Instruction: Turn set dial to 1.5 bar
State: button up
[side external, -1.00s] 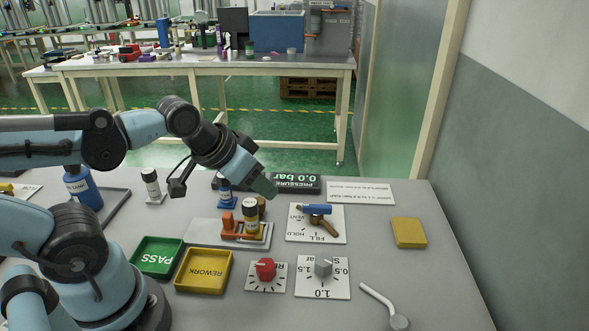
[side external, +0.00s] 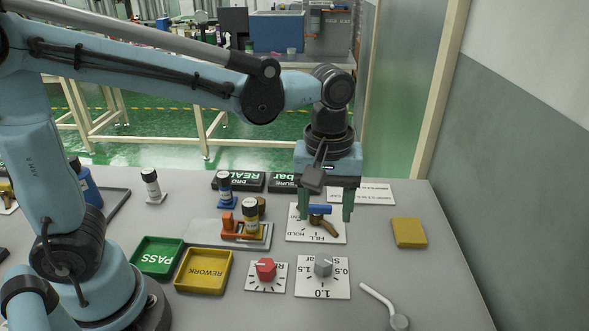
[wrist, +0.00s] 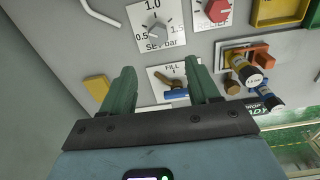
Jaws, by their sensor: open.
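The set dial is a grey knob (side external: 323,265) on a white plate (side external: 338,290) marked 0.5, 1.0 and 1.5, upside down in the side view. It also shows in the wrist view (wrist: 155,31), beyond the fingertips; its exact pointer setting is too small to read. My gripper (side external: 325,215) is open and empty, pointing down, behind the set dial in the side view. Its two green fingers (wrist: 162,65) appear on either side of the blue-handled fill valve (side external: 320,210) in both views. I cannot tell their height above it.
A red knob (side external: 265,269) sits left of the set dial. A bent white lever (side external: 380,301) and a yellow block (side external: 409,232) lie to the right. Green (side external: 142,268) and yellow (side external: 188,285) trays are further left.

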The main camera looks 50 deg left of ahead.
aim_at(323, 259)
jog(key=f, duration=1.2)
jog(key=shift+d+f, duration=0.15)
jog(key=shift+d, duration=0.1)
jog(key=c, duration=1.1)
jog(key=shift+o, duration=0.2)
